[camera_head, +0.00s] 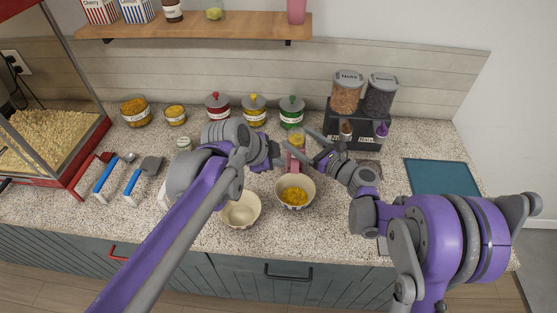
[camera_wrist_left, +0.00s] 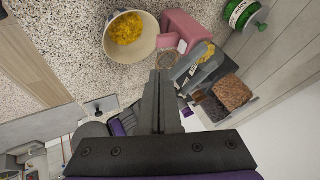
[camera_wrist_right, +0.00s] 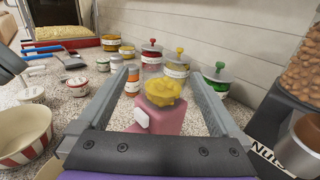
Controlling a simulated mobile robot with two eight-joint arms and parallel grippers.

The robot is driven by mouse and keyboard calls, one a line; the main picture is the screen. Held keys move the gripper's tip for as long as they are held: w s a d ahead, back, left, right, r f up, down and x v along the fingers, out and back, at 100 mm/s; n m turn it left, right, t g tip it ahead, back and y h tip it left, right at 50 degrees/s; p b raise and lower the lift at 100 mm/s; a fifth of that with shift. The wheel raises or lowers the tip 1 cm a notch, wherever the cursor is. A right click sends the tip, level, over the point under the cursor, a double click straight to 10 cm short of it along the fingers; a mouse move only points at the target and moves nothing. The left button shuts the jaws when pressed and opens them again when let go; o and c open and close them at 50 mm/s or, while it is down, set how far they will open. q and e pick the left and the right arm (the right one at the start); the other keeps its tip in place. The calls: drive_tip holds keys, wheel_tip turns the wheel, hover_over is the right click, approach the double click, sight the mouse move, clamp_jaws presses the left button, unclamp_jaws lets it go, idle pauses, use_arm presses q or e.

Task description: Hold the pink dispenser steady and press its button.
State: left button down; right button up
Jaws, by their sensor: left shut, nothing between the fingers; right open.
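The pink dispenser (camera_head: 292,161) stands on the counter, partly hidden by my arms, with yellow contents at its top. Its pale button (camera_wrist_right: 141,118) is on its side in the right wrist view and also shows in the left wrist view (camera_wrist_left: 182,46). My right gripper (camera_head: 312,152) is open, with one finger on each side of the dispenser's upper part (camera_wrist_right: 168,119); contact cannot be told. My left gripper (camera_head: 278,158) is shut and empty. In the left wrist view its tips (camera_wrist_left: 163,73) point toward the dispenser, apart from the button.
A bowl with yellow contents (camera_head: 295,204) sits in front of the dispenser, and an empty bowl (camera_head: 241,219) is beside it. Lidded jars (camera_head: 291,112) stand behind. The nut dispenser stand (camera_head: 358,130) is at the right. A teal mat (camera_head: 440,178) lies further right.

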drive_tip(key=v, duration=1)
drive_tip(key=shift+s, duration=0.15)
